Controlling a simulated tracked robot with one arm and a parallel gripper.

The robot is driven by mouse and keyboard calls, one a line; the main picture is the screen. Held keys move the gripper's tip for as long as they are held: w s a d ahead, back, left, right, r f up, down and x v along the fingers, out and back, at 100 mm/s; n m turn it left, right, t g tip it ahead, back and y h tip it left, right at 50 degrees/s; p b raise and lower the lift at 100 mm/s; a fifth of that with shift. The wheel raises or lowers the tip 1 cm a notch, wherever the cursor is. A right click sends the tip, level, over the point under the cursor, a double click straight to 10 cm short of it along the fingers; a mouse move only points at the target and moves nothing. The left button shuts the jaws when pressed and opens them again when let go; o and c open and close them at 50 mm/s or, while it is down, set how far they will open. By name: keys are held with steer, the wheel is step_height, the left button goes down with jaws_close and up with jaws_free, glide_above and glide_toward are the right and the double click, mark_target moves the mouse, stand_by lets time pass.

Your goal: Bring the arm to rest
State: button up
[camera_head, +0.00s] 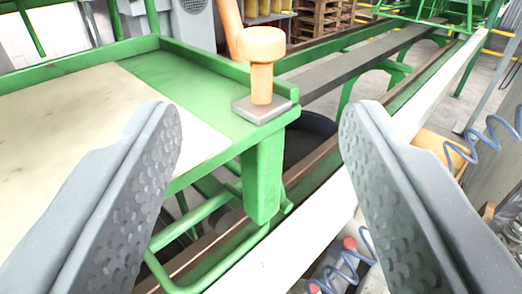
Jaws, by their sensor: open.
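My gripper (254,125) is open and empty, with its two grey textured fingers at the left and right of the view. Between and beyond the fingertips, an orange-handled brush (262,60) with a flat grey base stands upright on the corner of a green table (190,75). The gripper does not appear to touch the brush or the table. The left finger covers part of the table's pale top.
A long green frame with a grey rail (370,55) runs back to the right. A white beam (325,210) passes below. Blue coiled hoses (480,145) hang at the right. Wooden pallets (318,18) stand at the back. A dark round bin (310,140) sits behind the table corner.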

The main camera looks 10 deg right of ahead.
steer(key=s+a+r+h, duration=0.1)
steer(key=a+r, duration=0.3)
steer(key=r, duration=0.5)
steer(key=s+a+r, duration=0.1)
steer(key=a+r, duration=0.2)
steer(key=r, duration=0.6)
steer(key=s+a+r+h, duration=0.1)
steer(key=a+r, duration=0.3)
steer(key=r, duration=0.6)
steer(key=s+a+r+y, duration=0.1)
steer(key=s+a+r, duration=0.2)
steer(key=s+r, duration=0.2)
steer(key=s+a+r+n+g+y, duration=0.1)
steer(key=s+a+r, duration=0.2)
steer(key=s+r, duration=0.2)
steer(key=s+a+r+g+y, duration=0.1)
steer(key=s+a+r+y, duration=0.1)
steer(key=s+r, duration=0.3)
steer(key=s+a, duration=0.1)
steer(key=s, duration=0.3)
steer(key=shift+a+r, duration=0.15)
steer(key=shift+r, duration=0.2)
